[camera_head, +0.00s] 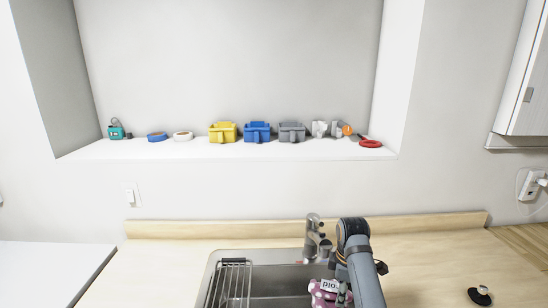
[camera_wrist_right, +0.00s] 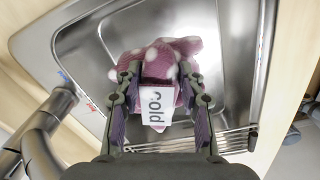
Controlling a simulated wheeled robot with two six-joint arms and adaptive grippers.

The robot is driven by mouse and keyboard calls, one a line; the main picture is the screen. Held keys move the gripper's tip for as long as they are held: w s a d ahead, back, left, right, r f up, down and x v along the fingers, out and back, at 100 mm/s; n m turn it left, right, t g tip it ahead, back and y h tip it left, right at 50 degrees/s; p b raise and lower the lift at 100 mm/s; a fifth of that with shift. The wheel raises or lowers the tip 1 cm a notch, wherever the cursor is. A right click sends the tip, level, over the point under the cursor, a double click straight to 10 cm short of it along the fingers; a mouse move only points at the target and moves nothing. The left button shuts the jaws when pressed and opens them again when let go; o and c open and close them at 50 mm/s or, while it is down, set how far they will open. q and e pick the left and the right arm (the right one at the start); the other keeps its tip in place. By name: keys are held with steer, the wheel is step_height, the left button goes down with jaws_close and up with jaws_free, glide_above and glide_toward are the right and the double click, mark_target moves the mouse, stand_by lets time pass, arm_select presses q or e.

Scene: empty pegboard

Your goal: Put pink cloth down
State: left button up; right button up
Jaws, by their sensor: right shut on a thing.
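The pink cloth (camera_wrist_right: 160,68) with white dots is bunched between the fingers of my right gripper (camera_wrist_right: 158,92) in the right wrist view. The gripper is shut on the cloth, over the steel sink basin (camera_wrist_right: 225,40). In the head view the cloth (camera_head: 325,292) shows low in the picture beside my right arm, over the sink's right part. I cannot tell whether the cloth touches the basin floor. My left gripper is in neither view.
A steel faucet (camera_head: 313,235) stands behind the sink, close to my right arm. A wire rack (camera_head: 233,282) sits at the sink's left. The wooden counter (camera_head: 160,270) is clear on the left. A black stopper-like item (camera_head: 480,295) lies at right. Bins (camera_head: 257,132) line the shelf.

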arm_select(q)
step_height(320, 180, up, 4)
steer(key=p, duration=0.3)
arm_select(e)
step_height(320, 180, up, 4)
steer(key=shift+r, duration=0.2)
arm_select(q)
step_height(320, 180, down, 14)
steer(key=b, duration=1.4)
arm_select(e)
step_height(320, 180, down, 14)
steer(key=shift+f, duration=0.25)
